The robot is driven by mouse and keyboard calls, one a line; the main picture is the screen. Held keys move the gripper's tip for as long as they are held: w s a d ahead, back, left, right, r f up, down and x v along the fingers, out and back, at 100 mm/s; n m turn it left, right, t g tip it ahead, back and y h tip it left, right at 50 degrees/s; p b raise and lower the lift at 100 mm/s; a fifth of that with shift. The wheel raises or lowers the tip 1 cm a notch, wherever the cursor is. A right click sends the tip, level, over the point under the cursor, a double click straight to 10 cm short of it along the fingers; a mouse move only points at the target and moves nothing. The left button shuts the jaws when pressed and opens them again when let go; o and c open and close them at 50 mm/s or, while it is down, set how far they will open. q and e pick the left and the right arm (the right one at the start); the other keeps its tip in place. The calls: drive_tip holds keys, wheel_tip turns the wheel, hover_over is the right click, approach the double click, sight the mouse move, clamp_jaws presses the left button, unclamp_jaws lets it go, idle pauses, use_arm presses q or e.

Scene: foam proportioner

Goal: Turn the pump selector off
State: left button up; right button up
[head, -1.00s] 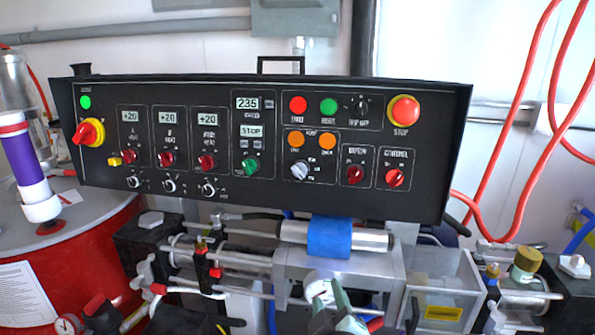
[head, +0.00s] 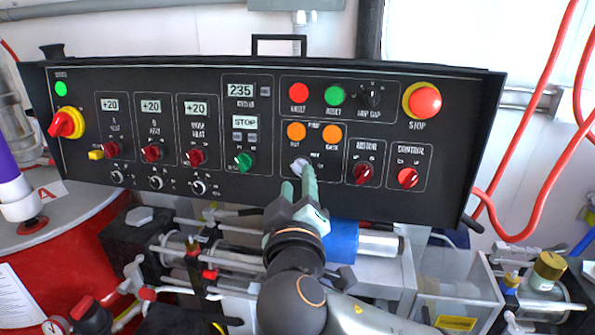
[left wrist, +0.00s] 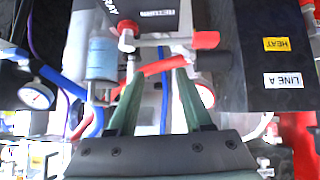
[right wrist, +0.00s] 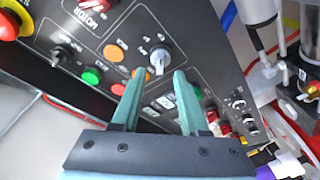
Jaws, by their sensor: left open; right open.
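The pump selector is a pale grey knob (head: 299,167) below two orange buttons on the black control panel (head: 215,195). It also shows in the right wrist view (right wrist: 160,57), just beyond and between my fingertips. My right gripper (head: 298,178) is open and empty, with its green fingers pointing up at the knob; the fingers also show in the right wrist view (right wrist: 159,76). I cannot tell whether a finger touches the knob. My left gripper (left wrist: 159,72) is open and empty in the left wrist view, facing hoses and gauges. It is not visible in the head view.
Red motor (head: 363,174) and control (head: 408,178) knobs sit right of the selector, a green knob (head: 244,161) to its left. A large red stop button (head: 424,102) is at the upper right. A blue-banded cylinder (head: 343,242) lies below the panel.

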sight(297, 170)
drive_tip(key=shift+w, duration=1.7)
clamp_jaws()
